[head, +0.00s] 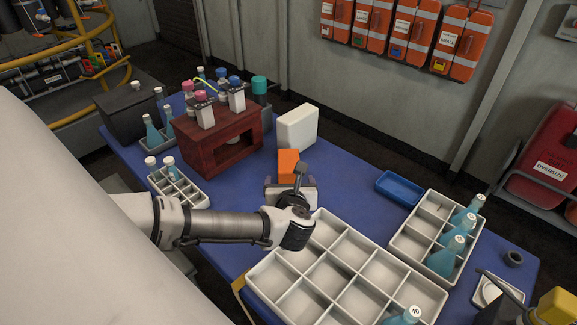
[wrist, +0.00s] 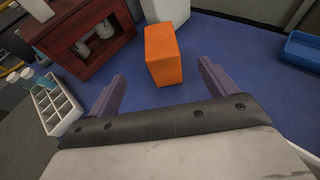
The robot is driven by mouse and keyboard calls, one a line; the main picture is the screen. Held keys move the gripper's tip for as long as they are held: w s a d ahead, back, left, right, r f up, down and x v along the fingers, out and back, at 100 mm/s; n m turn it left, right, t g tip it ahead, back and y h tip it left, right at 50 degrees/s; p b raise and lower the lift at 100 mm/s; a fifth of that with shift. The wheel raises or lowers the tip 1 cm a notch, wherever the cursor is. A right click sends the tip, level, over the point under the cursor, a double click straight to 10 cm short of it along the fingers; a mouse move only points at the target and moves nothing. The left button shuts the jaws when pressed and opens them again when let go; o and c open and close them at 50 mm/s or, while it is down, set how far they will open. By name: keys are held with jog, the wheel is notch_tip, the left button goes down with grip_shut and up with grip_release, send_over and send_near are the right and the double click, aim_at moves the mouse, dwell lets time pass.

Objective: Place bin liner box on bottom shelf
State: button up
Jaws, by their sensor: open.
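An orange box (head: 288,163), unlabelled in these views and possibly the bin liner box, stands upright on the blue table; it also shows in the wrist view (wrist: 163,55). My gripper (head: 290,182) is open and points at it. In the wrist view the two fingers (wrist: 161,78) are spread left and right of the box, which sits just beyond or between their tips; contact cannot be told. The dark red wooden shelf unit (head: 222,150) stands left of the box, with its open lower shelf facing front. It also shows in the wrist view (wrist: 88,33), with white round items inside.
A white box (head: 297,127) stands behind the orange box. Bottles stand on and around the shelf unit. A small divided tray (head: 178,188) is at left, a large one (head: 345,275) in front, another (head: 430,235) at right.

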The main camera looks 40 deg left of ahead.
jog(key=p+x, duration=0.2)
jog(key=x, duration=1.1)
jog(key=shift+w+d+p, duration=0.1)
jog(key=shift+p, duration=0.3)
jog(key=shift+c, duration=0.4)
jog(key=c, duration=1.3)
jog(key=shift+r, duration=0.15)
notch_tip(320, 180, up, 10)
jog(key=p, duration=0.8)
jog(key=shift+p, duration=0.3)
notch_tip(320, 180, up, 8)
send_over(289, 164)
jog(key=shift+w+r+b, duration=0.2)
jog(key=shift+r+b, duration=0.1)
jog(key=shift+r, duration=0.55)
